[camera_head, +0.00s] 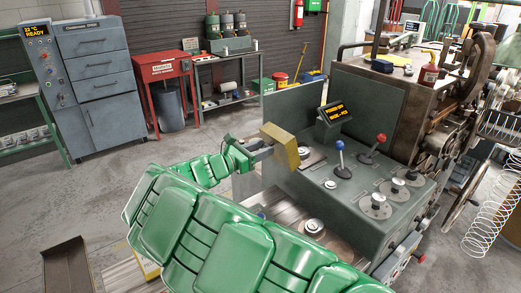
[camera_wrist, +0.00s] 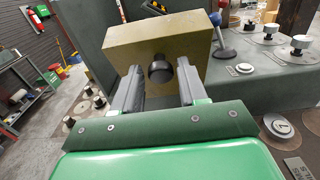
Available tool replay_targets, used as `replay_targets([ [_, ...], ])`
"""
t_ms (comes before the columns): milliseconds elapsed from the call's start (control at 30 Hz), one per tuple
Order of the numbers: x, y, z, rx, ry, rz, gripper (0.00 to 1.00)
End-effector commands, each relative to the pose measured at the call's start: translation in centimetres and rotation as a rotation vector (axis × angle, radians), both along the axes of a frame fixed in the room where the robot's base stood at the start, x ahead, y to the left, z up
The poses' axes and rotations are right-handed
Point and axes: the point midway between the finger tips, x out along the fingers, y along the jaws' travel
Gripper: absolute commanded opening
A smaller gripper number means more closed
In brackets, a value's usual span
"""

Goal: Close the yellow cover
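The yellow cover (camera_head: 287,149) stands raised at the left end of the green machine's control panel. In the wrist view the yellow cover (camera_wrist: 125,45) fills the upper middle, its face toward my gripper, with a dark round knob (camera_wrist: 159,70) on it. My gripper (camera_head: 262,151) is at the cover's left side. In the wrist view my gripper (camera_wrist: 157,82) is open, one finger on each side of the knob, with gaps visible. I cannot tell whether the fingertips touch the cover. What lies behind the cover is partly hidden.
The control panel (camera_head: 345,200) holds a blue-knobbed lever (camera_head: 341,160), a red-knobbed lever (camera_head: 375,148), several dials and a small lit display (camera_head: 336,114). A machine housing (camera_head: 365,105) rises behind. Open floor (camera_head: 85,195) lies to the left, with a brown tray (camera_head: 68,268) at lower left.

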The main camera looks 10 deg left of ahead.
Motion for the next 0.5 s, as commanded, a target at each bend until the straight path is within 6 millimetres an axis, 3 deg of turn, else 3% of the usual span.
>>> replay_targets([
  [33, -0.01, 0.01, 0.01, 0.0, 0.0, 0.0, 0.34],
  [267, -0.01, 0.02, -0.01, 0.0, 0.0, 0.0, 0.0],
  [500, 0.01, 0.02, 0.02, 0.001, 0.001, 0.001, 0.0],
])
